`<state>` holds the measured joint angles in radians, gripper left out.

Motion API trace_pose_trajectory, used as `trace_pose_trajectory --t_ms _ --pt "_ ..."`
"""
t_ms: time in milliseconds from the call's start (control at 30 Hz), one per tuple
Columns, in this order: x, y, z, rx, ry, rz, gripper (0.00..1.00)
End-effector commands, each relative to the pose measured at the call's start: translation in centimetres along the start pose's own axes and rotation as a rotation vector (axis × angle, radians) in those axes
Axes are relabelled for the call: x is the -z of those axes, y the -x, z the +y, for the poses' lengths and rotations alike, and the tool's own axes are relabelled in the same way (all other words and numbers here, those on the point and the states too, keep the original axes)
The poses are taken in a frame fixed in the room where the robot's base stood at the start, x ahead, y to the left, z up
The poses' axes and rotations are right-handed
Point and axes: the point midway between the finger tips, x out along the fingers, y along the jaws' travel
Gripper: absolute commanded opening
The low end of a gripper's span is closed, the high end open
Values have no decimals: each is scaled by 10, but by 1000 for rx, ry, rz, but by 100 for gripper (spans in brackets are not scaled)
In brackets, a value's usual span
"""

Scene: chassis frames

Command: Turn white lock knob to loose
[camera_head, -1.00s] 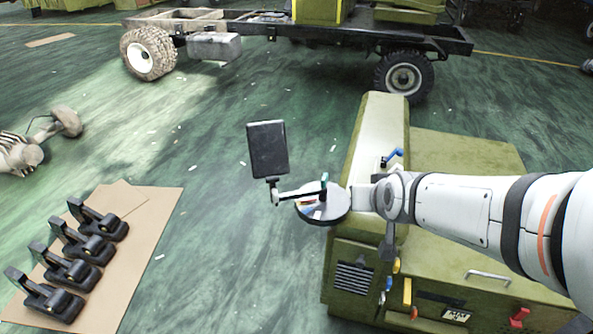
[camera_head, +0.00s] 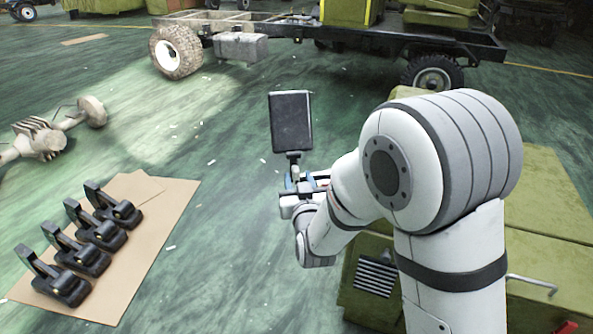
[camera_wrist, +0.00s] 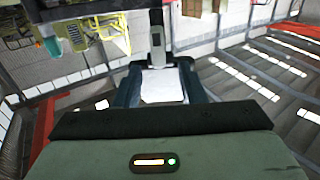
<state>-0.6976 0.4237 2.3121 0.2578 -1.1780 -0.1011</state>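No white lock knob can be made out in either view. The green machine (camera_head: 545,200) stands at the right in the head view, and my arm covers most of its front, including the side where coloured levers showed earlier. My gripper (camera_wrist: 160,82) shows in the wrist view with its two dark fingers apart and a pale patch seen between them.
Several black clamp-like parts (camera_head: 100,229) lie on a cardboard sheet (camera_head: 150,262) at the lower left. An axle part (camera_head: 42,142) lies on the floor behind them. A truck chassis (camera_head: 385,42) stands at the back. The green floor between is mostly clear.

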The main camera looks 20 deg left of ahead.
Motion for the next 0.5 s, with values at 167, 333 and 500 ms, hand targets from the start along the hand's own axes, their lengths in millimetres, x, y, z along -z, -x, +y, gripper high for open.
trace_pose_trajectory --t_ms 167,333,500 --pt "1 -29 1 -2 0 0 36" --pt "0 -43 1 -1 0 -1 36" --pt "0 -46 1 -1 0 -1 36"
